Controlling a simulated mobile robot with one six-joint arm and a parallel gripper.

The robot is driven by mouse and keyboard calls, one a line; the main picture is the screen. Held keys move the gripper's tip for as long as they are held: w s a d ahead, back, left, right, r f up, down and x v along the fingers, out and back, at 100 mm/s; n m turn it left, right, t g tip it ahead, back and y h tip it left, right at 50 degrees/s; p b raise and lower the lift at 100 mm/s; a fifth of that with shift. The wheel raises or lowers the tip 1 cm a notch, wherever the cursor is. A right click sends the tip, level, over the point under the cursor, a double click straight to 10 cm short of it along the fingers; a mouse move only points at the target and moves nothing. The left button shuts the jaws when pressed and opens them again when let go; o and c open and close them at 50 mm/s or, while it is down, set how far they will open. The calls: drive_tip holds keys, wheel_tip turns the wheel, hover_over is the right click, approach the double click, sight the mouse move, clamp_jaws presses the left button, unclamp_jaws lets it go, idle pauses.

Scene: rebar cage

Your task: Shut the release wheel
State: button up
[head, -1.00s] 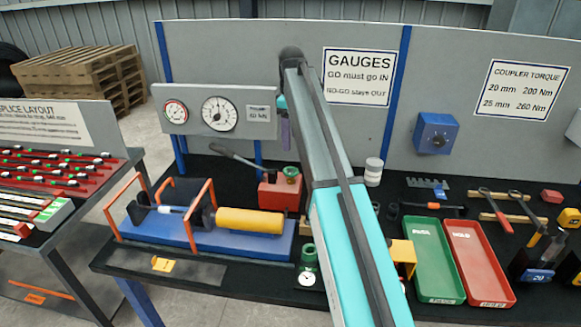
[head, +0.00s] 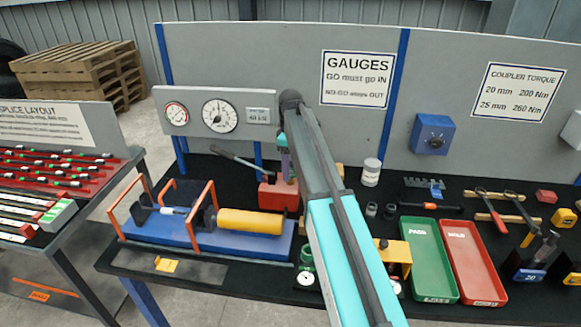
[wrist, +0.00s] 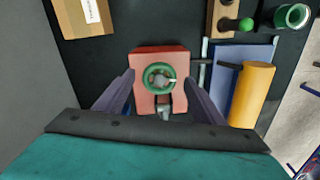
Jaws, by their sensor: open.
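The release wheel (wrist: 159,78) is a small green ring on top of the red pump block (wrist: 148,103) in the wrist view. The red block also shows in the head view (head: 276,195), behind the blue press, with its lever (head: 232,157) sloping up to the left. My arm covers the wheel in the head view. My gripper (wrist: 160,82) is open and empty, its two fingers spread to the left and right of the block as seen from above. I cannot tell how far the fingertips stand above the wheel.
The blue press bed (head: 205,235) with orange guards and a yellow cylinder (head: 250,221) stands beside the pump. A gauge panel (head: 217,112) rises behind. Green (head: 427,262) and red (head: 474,262) trays lie at right. A cardboard box (wrist: 84,17) shows in the wrist view.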

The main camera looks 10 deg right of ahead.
drive_tip(key=shift+f, duration=0.55)
drive_tip(key=c, duration=1.1)
drive_tip(key=shift+o, duration=0.2)
